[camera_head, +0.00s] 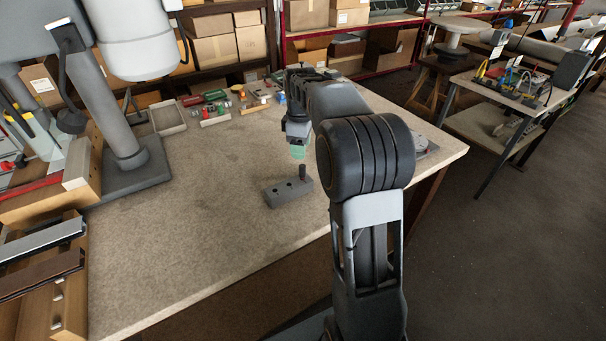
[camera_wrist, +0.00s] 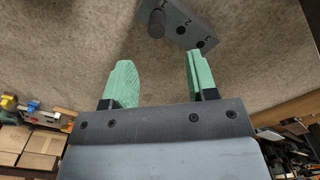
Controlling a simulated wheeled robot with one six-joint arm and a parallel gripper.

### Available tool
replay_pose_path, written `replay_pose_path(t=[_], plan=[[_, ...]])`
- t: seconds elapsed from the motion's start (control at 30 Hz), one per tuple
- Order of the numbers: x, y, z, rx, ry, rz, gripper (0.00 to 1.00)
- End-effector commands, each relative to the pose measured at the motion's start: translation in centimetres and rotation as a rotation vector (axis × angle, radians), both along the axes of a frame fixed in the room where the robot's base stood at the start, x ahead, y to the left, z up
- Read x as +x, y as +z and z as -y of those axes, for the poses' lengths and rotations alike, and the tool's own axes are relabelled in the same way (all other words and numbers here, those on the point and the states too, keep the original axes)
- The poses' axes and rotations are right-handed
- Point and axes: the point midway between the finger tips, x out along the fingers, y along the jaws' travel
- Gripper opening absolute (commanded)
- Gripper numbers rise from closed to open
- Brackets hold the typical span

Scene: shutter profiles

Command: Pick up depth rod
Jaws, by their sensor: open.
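The depth rod (camera_head: 302,171), a short dark cylinder, stands upright in one end of a grey block with round holes (camera_head: 276,196) on the workbench. In the wrist view the rod (camera_wrist: 156,24) shows near the top edge, in the block (camera_wrist: 180,14) marked with numbers. My gripper (camera_head: 298,152) has green fingers and is above and behind the rod in the head view. In the wrist view my gripper (camera_wrist: 160,72) is open, with nothing between its fingers, and the rod is apart from them. The rod's lower end is hidden in the block.
The workbench top (camera_head: 200,240) is bare around the block. A shallow grey tray (camera_head: 168,118) and several small tools and parts lie along the back. A large grey stand (camera_head: 120,130) is at the left. Shelves with cardboard boxes (camera_head: 213,48) stand behind.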

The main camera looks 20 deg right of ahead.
Motion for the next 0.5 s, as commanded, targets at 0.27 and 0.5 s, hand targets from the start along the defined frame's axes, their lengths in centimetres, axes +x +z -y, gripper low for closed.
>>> replay_pose_path(t=[0.27,0.5], plan=[[-0.1,-3.8,0.1,0.0,-0.004,0.0,0.53],[0.0,-5.1,0.2,0.0,-0.005,0.0,0.53]])
